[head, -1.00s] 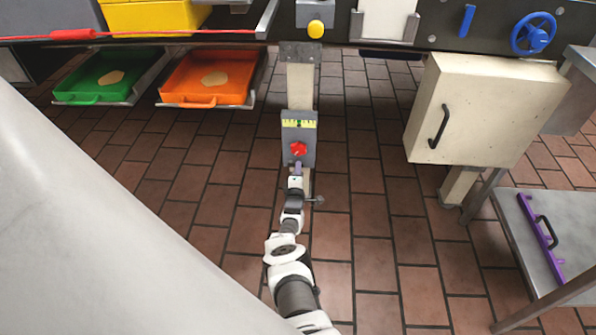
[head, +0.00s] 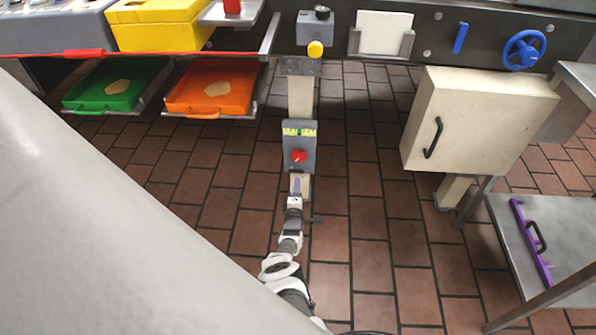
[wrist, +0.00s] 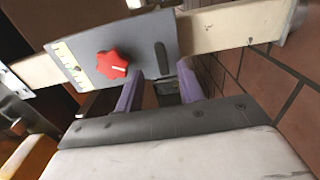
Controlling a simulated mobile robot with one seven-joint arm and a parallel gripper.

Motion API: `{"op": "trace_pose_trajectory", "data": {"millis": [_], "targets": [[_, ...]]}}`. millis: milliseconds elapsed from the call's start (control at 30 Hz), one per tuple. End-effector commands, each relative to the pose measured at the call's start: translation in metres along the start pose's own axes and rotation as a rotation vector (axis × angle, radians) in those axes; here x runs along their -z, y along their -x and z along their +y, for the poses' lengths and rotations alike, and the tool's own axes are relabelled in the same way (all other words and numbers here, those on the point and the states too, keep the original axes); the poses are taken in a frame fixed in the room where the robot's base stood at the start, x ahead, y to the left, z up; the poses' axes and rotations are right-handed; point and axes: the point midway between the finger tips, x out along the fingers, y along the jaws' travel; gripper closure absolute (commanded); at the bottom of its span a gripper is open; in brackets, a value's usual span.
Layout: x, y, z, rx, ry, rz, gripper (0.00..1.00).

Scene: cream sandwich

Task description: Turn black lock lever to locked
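A grey panel (head: 310,140) on a cream post carries a red knob (head: 299,156) and a yellow scale. In the wrist view the panel (wrist: 150,32) fills the upper middle, with the red knob (wrist: 112,64) at left. A short black lever (wrist: 162,57) lies on the panel to the right of the knob. I cannot make it out in the head view. My gripper (head: 296,184) is just below the panel. In the wrist view its purple fingers (wrist: 160,80) are apart on either side of the lever's lower end; contact cannot be told.
A cream box (head: 480,125) with a black handle stands at right, above a steel table with a purple bar (head: 531,240). Green (head: 115,85) and orange (head: 212,85) trays sit at left. A yellow button (head: 315,49) is above the panel. Tiled floor around the post is open.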

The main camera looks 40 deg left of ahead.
Motion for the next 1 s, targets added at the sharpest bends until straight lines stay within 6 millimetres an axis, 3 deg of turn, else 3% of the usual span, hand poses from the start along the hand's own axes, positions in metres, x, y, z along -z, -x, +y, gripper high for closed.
{"op": "trace_pose_trajectory", "data": {"millis": [200, 433, 1000], "targets": [[0.000, 0.041, 0.005, 0.003, 0.001, 0.001, 0.62], [0.000, 0.070, 0.002, 0.001, 0.001, 0.000, 0.62], [0.000, 0.078, -0.001, 0.000, 0.001, -0.001, 0.62]]}}
